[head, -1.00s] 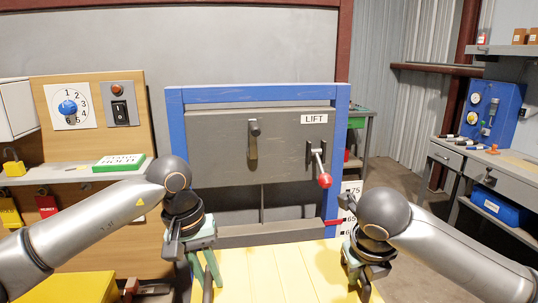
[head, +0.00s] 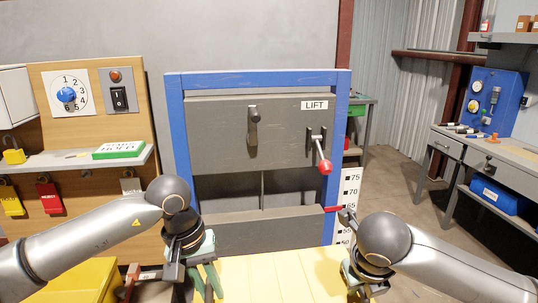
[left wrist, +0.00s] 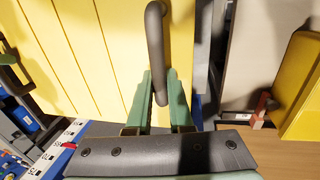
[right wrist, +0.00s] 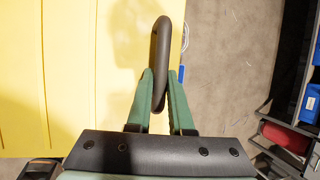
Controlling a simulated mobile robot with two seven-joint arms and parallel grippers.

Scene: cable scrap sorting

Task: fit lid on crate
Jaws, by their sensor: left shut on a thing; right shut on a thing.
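The lid is a yellow planked panel (head: 275,278) at the bottom middle of the head view. It has a dark bar handle at each end. My left gripper (head: 206,282) is shut on the left handle, which shows between the green fingers in the left wrist view (left wrist: 155,45). My right gripper (head: 354,284) is shut on the right handle, which shows in the right wrist view (right wrist: 161,45). I cannot make out the crate in these views; the lid's near part is cut off by the frame.
A blue-framed grey panel (head: 177,140) with a LIFT label and a red-knobbed lever (head: 323,165) stands beyond the lid. A yellow box (head: 85,288) is at the lower left. A workbench (head: 460,158) stands at right, with open floor before it.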

